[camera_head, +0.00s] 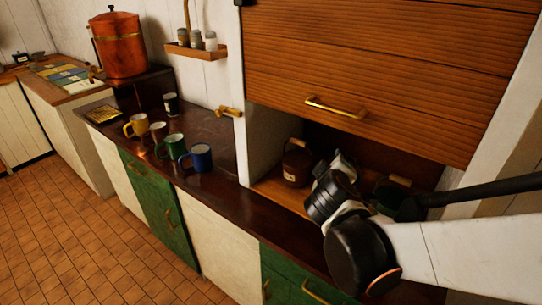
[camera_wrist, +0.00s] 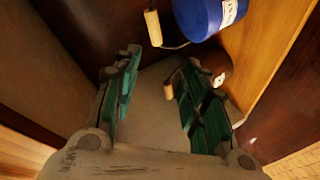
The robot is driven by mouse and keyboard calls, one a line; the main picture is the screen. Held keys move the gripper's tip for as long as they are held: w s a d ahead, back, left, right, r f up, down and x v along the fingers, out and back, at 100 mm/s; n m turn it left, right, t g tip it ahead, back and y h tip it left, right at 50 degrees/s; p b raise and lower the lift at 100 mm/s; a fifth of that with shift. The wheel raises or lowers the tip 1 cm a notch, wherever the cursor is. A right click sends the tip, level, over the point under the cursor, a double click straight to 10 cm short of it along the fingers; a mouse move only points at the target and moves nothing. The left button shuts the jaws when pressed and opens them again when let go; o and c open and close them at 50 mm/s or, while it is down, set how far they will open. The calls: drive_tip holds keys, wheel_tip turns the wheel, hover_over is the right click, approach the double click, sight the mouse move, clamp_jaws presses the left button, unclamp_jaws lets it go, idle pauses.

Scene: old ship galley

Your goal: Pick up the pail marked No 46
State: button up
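A brown pail (camera_head: 297,165) with a raised handle stands in the open cabinet bay, left of my gripper (camera_head: 342,165) in the head view. A second, dark pail (camera_head: 385,190) with a pale wooden grip is mostly hidden behind my gripper. In the wrist view, a blue pail (camera_wrist: 203,14) with a white label is at the top, its wooden grip hanging left. A brown pail (camera_wrist: 221,72) is partly hidden by the right finger. Its wooden grip (camera_wrist: 168,91) shows beside that finger. My gripper (camera_wrist: 163,68) is open, nothing clearly held. No pail number is readable.
A slatted wooden shutter (camera_head: 380,65) with a brass handle hangs above the bay. A white side wall (camera_head: 262,140) bounds it on the left. Several mugs (camera_head: 173,146) stand on the dark counter (camera_head: 215,130) further left. A copper urn (camera_head: 119,45) is behind them.

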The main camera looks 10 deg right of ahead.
drive_tip(key=w+a+f+n+t+b, duration=0.2)
drive_tip(key=w+a+n+t, duration=0.1)
drive_tip(key=w+n, duration=0.15)
drive_tip(key=n+t+y, duration=0.1)
drive_tip(key=n+t, duration=0.1)
drive_tip(key=n, duration=0.2)
approach(299, 144)
drive_tip(key=p+x, duration=0.3)
drive_tip(key=x, duration=0.1)
drive_tip(key=shift+w+d, duration=0.15)
drive_tip(key=shift+w, duration=0.2)
drive_tip(key=shift+w+d+f, duration=0.1)
drive_tip(key=shift+w, duration=0.5)
drive_tip(key=shift+b+x, duration=0.5)
drive_tip(key=shift+x, duration=2.2)
clamp_jaws()
